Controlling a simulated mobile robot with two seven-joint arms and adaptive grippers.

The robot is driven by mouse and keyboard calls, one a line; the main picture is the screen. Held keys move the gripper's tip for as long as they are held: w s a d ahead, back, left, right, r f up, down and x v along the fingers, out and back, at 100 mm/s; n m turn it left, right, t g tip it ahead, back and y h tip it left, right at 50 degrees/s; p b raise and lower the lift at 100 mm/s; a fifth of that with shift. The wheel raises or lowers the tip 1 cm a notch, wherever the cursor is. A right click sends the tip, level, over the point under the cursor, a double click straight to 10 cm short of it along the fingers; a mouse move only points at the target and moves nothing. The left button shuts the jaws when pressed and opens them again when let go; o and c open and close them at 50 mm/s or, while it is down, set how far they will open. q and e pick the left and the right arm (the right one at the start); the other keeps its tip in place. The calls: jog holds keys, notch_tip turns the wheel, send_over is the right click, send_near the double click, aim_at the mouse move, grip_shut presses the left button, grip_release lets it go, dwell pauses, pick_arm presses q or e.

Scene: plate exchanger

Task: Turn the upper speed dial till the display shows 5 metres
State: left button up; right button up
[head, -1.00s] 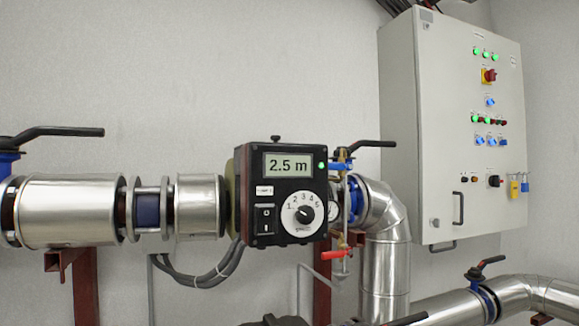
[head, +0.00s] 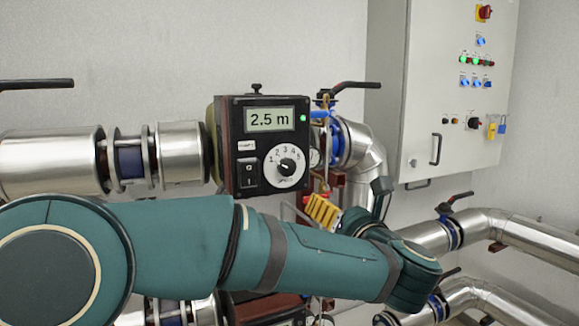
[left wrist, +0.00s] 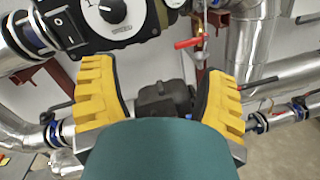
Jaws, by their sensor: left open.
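The upper controller is a black box (head: 226,140) on the pipe pump, and its display (head: 270,119) reads 2.5 m. Its round white speed dial (head: 286,167) has a black knob and numbers 1 to 5. The lower part of the dial also shows at the top of the left wrist view (left wrist: 110,18). My left gripper (head: 322,207) has yellow fingers, below and right of the dial, apart from it. In the left wrist view its fingers (left wrist: 160,70) are spread wide with nothing gripped. My right gripper is not in view.
A red-handled valve (left wrist: 192,42) and gauge sit just right of the controller. A black lever (head: 355,87) sticks out above it. A grey control cabinet (head: 385,90) hangs at the right. Silver pipes (head: 525,228) run at the lower right. A black rocker switch (head: 248,174) is left of the dial.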

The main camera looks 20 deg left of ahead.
aim_at(289, 168)
pick_arm(q)
jog(key=s+a+r+n+g+y, duration=0.2)
jog(key=s+r+n, duration=0.2)
jog(key=r+n, duration=0.2)
jog(key=p+x, duration=0.1)
jog(key=x, duration=0.3)
jog(key=p+x, duration=0.1)
jog(key=x, duration=0.3)
jog(key=f+p+x, duration=0.1)
jog(key=x, duration=0.4)
jog(key=shift+w+p, duration=0.15)
jog(key=shift+p, duration=0.25)
jog(key=shift+d+m, duration=0.1)
jog(key=shift+m, duration=0.2)
jog(key=c, duration=1.2)
